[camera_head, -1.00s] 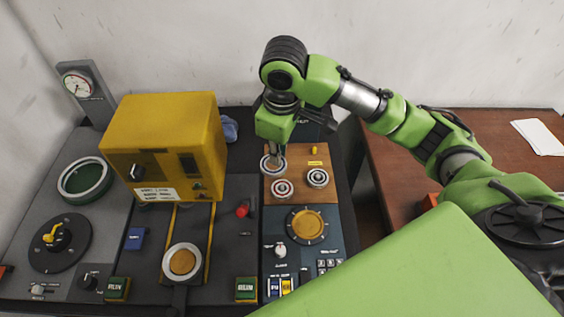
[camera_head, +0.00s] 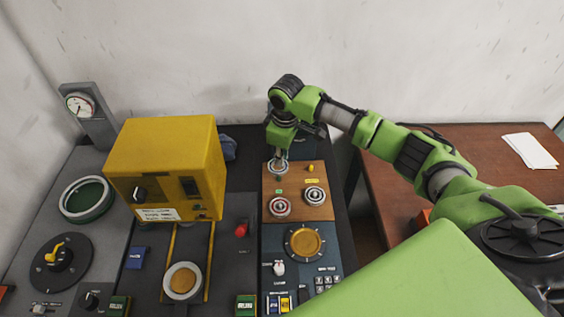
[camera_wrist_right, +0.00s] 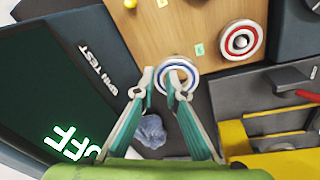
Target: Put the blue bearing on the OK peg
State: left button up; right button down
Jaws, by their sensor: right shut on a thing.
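The blue bearing (camera_head: 278,167) is a pale ring with a blue band, at the far left of the wooden board (camera_head: 297,212). In the right wrist view the bearing (camera_wrist_right: 190,67) is at the fingertips. My right gripper (camera_wrist_right: 161,80) is shut on its wall, with one finger apparently through the hole and the other outside. In the head view my right gripper (camera_head: 279,156) points down from above. A green label (camera_head: 279,191) lies on the board just in front of the bearing; it also shows in the wrist view (camera_wrist_right: 199,49). My left gripper is out of view.
A red-ringed bearing (camera_head: 280,207) and a dark-ringed bearing (camera_head: 315,196) sit on the board. A yellow peg (camera_head: 311,168) stands at the board's far right. A yellow machine (camera_head: 165,165) stands to the left. A dark screen (camera_wrist_right: 60,85) stands beside the gripper.

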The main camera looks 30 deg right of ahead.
notch_tip(320, 180, down, 3)
jog(key=shift+d+f+p, duration=0.1)
jog(key=shift+p, duration=0.55)
jog(key=shift+f, duration=0.25)
jog(key=shift+f, duration=0.45)
jog(key=c, duration=2.1)
grip_release()
jog(key=shift+f, duration=0.1)
jog(key=shift+r, duration=0.45)
jog(key=r, duration=0.4)
jog(key=s+r+b, duration=0.1)
jog(key=r, duration=0.7)
jog(key=shift+s+a+r+b, duration=0.2)
jog(key=shift+s+r+b, duration=0.05)
jog(key=shift+s+b, duration=0.05)
jog(key=shift+s+f, duration=0.1)
